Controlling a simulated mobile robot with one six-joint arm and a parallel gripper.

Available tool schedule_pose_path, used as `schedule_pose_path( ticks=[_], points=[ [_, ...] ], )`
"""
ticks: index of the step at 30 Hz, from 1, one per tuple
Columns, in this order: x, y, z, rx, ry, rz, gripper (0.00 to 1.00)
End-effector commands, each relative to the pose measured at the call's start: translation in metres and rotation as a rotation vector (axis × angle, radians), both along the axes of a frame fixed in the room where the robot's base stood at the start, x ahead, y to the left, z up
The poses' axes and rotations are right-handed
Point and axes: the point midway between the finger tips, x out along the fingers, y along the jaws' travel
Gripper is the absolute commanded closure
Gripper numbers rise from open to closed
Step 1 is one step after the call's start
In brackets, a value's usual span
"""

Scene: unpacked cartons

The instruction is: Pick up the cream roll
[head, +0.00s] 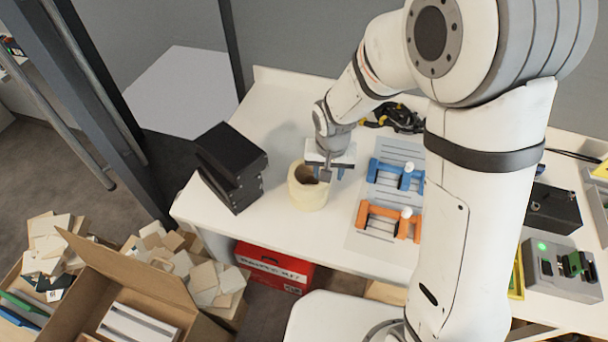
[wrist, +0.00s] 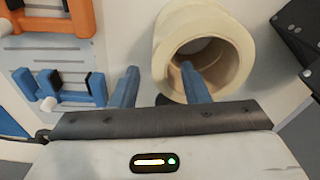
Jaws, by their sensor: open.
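The cream roll (head: 308,190) stands on the white table, left of the blue clamp, with its hollow core facing up. It also shows in the wrist view (wrist: 236,38), at the upper right of centre. My gripper (head: 325,173) is open at the roll's back right edge. In the wrist view my gripper (wrist: 160,85) has one blue finger over the roll's opening and the other outside it, to the left. The roll's wall lies between the two fingers in that view. How deep the fingertip reaches is not clear.
Stacked black boxes (head: 232,165) stand left of the roll. A blue clamp (head: 398,174) and an orange clamp (head: 390,220) lie on a grey board at the right. The table's front edge is near, with an open carton (head: 150,262) and a red box (head: 272,266) below.

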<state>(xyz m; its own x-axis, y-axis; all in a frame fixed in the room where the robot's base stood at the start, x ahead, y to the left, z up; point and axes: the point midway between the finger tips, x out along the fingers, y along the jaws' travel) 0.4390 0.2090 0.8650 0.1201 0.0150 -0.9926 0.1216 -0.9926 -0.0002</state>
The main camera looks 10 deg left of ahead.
Motion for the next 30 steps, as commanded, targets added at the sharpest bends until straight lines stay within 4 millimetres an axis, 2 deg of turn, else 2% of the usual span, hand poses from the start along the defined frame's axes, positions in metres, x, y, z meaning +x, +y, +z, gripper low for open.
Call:
schedule_pose_path(
  ticks=[3, 6, 15, 30],
  points=[
    [0.002, 0.0, -0.018, -0.001, 0.003, -0.001, 0.59],
    [0.003, 0.0, -0.027, -0.001, 0.002, -0.001, 0.59],
    [0.004, 0.0, -0.031, 0.0, 0.0, -0.001, 0.59],
    [0.004, -0.001, -0.031, 0.0, 0.0, -0.002, 1.0]
  ],
)
